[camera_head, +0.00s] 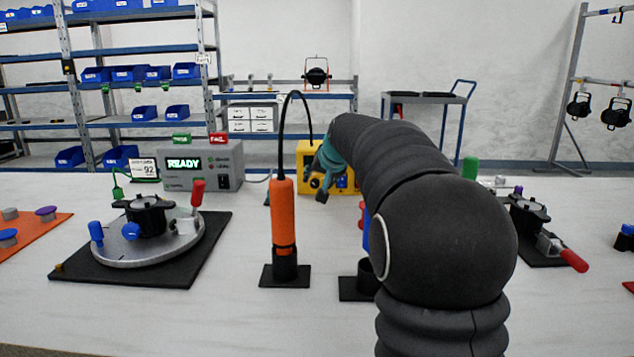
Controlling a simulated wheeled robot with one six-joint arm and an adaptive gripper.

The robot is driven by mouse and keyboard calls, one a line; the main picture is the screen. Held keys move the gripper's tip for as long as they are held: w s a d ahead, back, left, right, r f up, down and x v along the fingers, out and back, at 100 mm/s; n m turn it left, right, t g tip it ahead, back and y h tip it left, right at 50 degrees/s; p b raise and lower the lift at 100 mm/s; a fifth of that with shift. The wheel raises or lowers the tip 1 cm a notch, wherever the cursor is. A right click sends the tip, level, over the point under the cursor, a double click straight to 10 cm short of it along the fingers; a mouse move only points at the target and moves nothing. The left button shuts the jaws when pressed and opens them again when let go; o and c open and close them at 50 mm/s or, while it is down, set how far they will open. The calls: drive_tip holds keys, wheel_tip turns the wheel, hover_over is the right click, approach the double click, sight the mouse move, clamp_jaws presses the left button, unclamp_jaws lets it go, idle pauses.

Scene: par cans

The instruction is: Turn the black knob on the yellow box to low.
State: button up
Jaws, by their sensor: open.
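The yellow box (305,158) stands at the middle back of the white table. My arm and gripper hide much of its front. A small dark round control shows low on its front between my fingers, but I cannot tell for sure that it is the black knob or which way it points. My gripper (315,182), with teal and dark parts, is open in front of the box's left half. I cannot tell whether a fingertip touches the box.
An orange cylindrical tool (283,215) stands upright in a black holder, left of my arm, with a cable arching above. A grey READY box (215,178) stands back left. A round fixture (145,250) sits on a black mat.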

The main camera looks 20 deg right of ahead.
sight(315, 184)
drive_tip(key=shift+x, duration=1.25)
drive_tip(key=shift+c, duration=0.2)
clamp_jaws()
drive_tip(key=shift+r+p, duration=0.1)
drive_tip(key=shift+p, duration=0.2)
drive_tip(key=shift+a+n+g+h+p, duration=0.15)
drive_tip(key=shift+n+g+h+p, duration=0.15)
drive_tip(key=shift+h+p, duration=0.1)
drive_tip(key=shift+w+a+n+g+h, duration=0.15)
drive_tip(key=shift+n+g+h, duration=0.4)
drive_tip(key=shift+h, duration=0.65)
